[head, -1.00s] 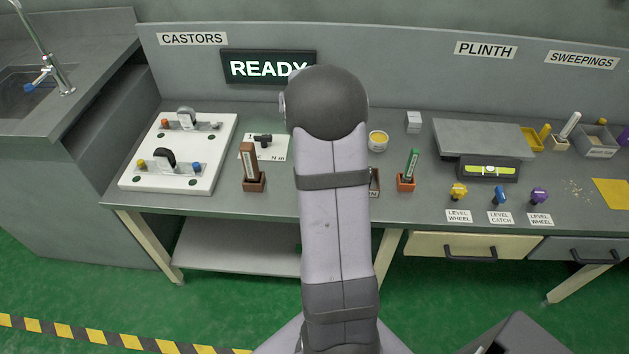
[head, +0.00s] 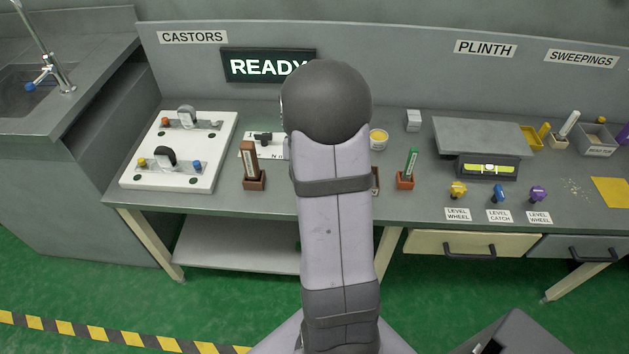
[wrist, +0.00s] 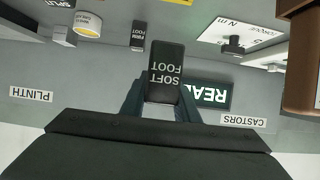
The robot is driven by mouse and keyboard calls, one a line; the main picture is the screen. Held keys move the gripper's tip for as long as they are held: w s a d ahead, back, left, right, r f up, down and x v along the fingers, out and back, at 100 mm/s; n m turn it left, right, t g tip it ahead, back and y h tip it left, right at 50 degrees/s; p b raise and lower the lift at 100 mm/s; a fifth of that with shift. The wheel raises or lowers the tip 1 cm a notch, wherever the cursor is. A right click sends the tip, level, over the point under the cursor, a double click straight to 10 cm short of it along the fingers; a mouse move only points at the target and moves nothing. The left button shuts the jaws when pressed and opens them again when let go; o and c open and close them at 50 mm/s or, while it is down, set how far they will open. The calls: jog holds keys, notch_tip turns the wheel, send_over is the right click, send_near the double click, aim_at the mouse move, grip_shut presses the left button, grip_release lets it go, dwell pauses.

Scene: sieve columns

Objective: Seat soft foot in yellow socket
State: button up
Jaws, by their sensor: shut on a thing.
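In the wrist view the soft foot (wrist: 166,65) is a dark block with "SOFT FOOT" lettered on it, upside down in the picture. My gripper (wrist: 162,98) is shut on it, with a finger on each side. In the head view my arm hides the gripper and the soft foot. A small yellow piece (head: 142,163) sits at the front left of a white board (head: 150,181) on the bench. I cannot tell whether it marks the yellow socket, and no socket opening shows clearly. The soft foot is apart from the white board.
A dark wheel (head: 165,157) and a grey wheel (head: 187,116) stand on the white board. A brown upright piece (head: 249,160) stands in a holder right of the board. A second dark labelled block (wrist: 138,35) and a yellow-topped round pot (wrist: 88,25) are near my gripper in the wrist view.

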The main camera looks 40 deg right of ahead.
jog(key=shift+f+b, duration=0.75)
jog(key=shift+f, duration=4.2)
jog(key=shift+f, duration=0.15)
jog(key=o, duration=1.1)
jog(key=shift+r, duration=0.2)
jog(key=p+v, duration=0.4)
jog(key=v, duration=0.5)
jog(key=shift+s+a+r, duration=0.1)
jog(key=shift+r, duration=0.15)
jog(key=p+v, duration=0.2)
jog(key=p, duration=0.4)
jog(key=shift+s+a+f+p, duration=0.1)
jog(key=shift+s+a+p, duration=0.05)
jog(key=shift+p, duration=0.25)
